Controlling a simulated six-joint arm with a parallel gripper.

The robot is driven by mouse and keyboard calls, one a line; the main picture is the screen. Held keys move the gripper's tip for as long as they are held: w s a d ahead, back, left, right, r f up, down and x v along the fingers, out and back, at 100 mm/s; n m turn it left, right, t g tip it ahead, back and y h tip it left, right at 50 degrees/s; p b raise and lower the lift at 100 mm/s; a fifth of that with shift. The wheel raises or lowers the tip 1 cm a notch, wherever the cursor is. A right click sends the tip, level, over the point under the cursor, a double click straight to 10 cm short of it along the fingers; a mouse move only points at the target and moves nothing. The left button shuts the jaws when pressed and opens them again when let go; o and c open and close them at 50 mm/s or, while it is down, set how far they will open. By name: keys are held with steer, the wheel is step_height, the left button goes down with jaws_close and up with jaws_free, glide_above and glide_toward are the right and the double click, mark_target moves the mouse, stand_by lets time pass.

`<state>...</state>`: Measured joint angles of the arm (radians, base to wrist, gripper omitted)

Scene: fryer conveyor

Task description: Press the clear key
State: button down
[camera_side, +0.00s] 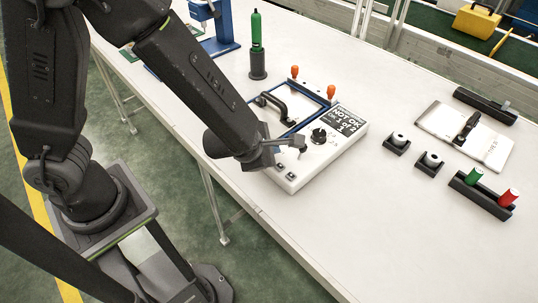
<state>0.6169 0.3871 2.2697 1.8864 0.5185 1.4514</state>
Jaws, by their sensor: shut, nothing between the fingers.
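A white test box (318,163) stands on the white table, with a dark screen (346,118) that reads "NOT OK" and, as far as I can make out, "1 of 2". A black knob (318,136) sits below the screen. Small dark keys (290,176) are at the box's near left corner; their labels are too small to read, so I cannot tell which is the clear key. My gripper (300,146) is shut and empty, over the near left part of the box, left of the knob. I cannot tell whether its tips touch the panel, and it hides part of it.
The box has a blue frame, a black handle (272,103) and orange knobs (331,91). A green bottle-like tool (256,32) stands behind. The front table is clear.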

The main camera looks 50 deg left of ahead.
steer(key=shift+f, duration=0.4)
stand_by(0.5)
steer(key=shift+r, duration=0.9)
step_height(320, 180, up, 6)
stand_by(0.5)
stand_by(0.6)
